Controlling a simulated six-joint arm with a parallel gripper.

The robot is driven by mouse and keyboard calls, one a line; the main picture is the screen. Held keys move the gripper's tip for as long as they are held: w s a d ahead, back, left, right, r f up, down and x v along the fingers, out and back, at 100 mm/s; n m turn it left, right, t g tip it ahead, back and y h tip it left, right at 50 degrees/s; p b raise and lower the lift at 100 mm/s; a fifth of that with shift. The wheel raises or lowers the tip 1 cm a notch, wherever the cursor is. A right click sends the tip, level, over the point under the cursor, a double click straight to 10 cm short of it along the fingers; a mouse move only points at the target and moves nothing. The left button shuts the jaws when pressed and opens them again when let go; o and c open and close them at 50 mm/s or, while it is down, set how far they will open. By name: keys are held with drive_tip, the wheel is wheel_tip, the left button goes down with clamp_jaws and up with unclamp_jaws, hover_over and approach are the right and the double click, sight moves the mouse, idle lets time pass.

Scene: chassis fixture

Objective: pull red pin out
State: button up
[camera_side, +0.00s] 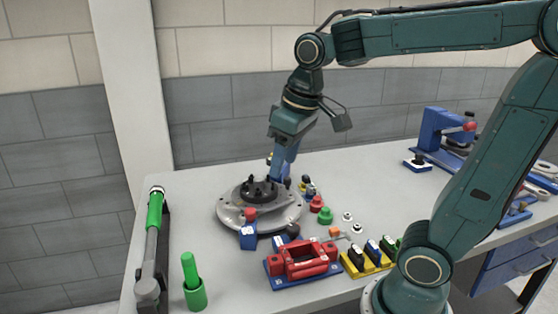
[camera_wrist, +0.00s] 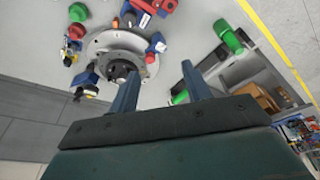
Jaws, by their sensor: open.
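The chassis fixture is a round silver plate (camera_side: 230,213) with a black hub (camera_side: 256,190) at its centre. A red pin (camera_side: 250,214) sits at the plate's near edge, just above a blue block (camera_side: 248,238). In the wrist view the red pin (camera_wrist: 150,57) shows beside the blue block (camera_wrist: 157,43) at the plate's rim. My gripper (camera_side: 279,178) is over the plate's far right side, apart from the red pin in the side view. In the wrist view my gripper (camera_wrist: 160,69) has its two blue fingers spread, with nothing held between them.
A red part on a blue base (camera_side: 302,260) and a yellow tray with connectors (camera_side: 365,262) stand in front. Red and green knobs (camera_side: 325,215) lie right of the plate. A green cylinder (camera_side: 193,282) and a long green-handled tool (camera_side: 154,212) are at left. A blue vise (camera_side: 434,130) stands behind.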

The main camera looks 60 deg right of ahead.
sight(250, 210)
drive_tip(key=w+d+f+g, duration=0.1)
drive_tip(key=w+d+f, duration=0.1)
drive_tip(key=w, duration=0.4)
drive_tip(key=w+d+f+g, duration=0.2)
drive_tip(key=w+d, duration=0.1)
drive_tip(key=w, duration=0.3)
drive_tip(key=shift+f, duration=0.25)
drive_tip(key=shift+f, duration=0.15)
wheel_tip(250, 210, down, 14)
drive_tip(key=shift+r, duration=0.25)
